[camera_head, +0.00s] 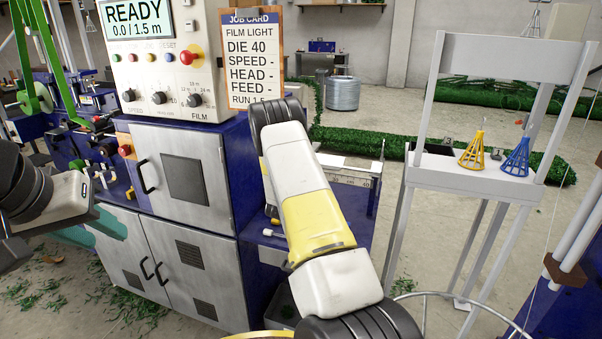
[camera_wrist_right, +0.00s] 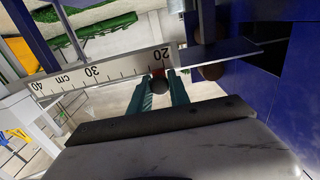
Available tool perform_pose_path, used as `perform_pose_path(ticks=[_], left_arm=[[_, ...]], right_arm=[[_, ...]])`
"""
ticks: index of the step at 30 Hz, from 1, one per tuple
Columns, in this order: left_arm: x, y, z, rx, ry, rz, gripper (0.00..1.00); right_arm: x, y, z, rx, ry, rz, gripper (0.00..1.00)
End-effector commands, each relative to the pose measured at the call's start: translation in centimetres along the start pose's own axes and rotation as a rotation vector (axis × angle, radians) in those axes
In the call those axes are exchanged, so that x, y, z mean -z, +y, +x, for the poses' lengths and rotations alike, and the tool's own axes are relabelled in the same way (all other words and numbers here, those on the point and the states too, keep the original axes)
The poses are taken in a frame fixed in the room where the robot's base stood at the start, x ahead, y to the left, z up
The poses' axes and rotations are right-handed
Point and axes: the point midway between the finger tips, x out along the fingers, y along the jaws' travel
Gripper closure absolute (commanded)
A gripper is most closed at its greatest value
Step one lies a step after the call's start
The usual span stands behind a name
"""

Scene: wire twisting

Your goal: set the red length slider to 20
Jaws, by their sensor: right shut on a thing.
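The white length scale (camera_wrist_right: 110,70) shows upside down in the right wrist view, with 40, 30 and 20 marked in cm. The red length slider (camera_wrist_right: 156,74) shows as a small red patch at the scale's edge by the 20, with a dark round knob in front. Its exact alignment with the 20 mark is hard to read. My right gripper (camera_wrist_right: 161,91) has its teal fingers on both sides of this knob, shut on the slider. In the head view, my right arm hides the slider and the gripper; the scale's 40 end (camera_head: 365,182) shows. My left gripper (camera_head: 92,229) is by the lower cabinet; its opening is unclear.
The control cabinet (camera_head: 185,165) with READY display and knobs stands left of the scale. A job card (camera_head: 252,58) reads DIE 40 and RUN 1.5. A grey stand (camera_head: 425,165) with yellow (camera_head: 473,152) and blue (camera_head: 516,157) cones is to the right. Green turf lies behind.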

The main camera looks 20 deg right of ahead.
Motion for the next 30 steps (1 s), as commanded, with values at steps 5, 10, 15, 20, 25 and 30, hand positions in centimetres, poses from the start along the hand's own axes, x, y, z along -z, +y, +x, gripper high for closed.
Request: perform_pose_path(ticks=[5, 10, 15, 20, 25, 30], left_arm=[[0.0, 0.0, 0.0, 0.0, 0.0, 0.0, 0.64], [0.0, 0.0, 0.0, 0.0, 0.0, 0.0, 0.64], [0.0, 0.0, 0.0, 0.0, 0.0, 0.0, 0.64], [0.0, 0.0, 0.0, 0.0, 0.0, 0.0, 0.64], [0.0, 0.0, 0.0, 0.0, 0.0, 0.0, 0.64], [0.0, 0.0, 0.0, 0.0, 0.0, 0.0, 0.64]], right_arm=[[0.0, -1.3, 0.0, 0.002, 0.001, 0.001, 1.0], [0.1, -1.6, 0.0, 0.003, 0.001, 0.001, 1.0], [0.1, -1.7, 0.0, 0.006, 0.001, 0.001, 1.0], [0.1, -1.7, 0.0, 0.005, 0.001, 0.002, 0.56], [0.1, -1.5, 0.0, 0.003, 0.001, 0.001, 0.56], [0.0, -1.5, -0.3, 0.002, 0.0, 0.0, 0.56]])
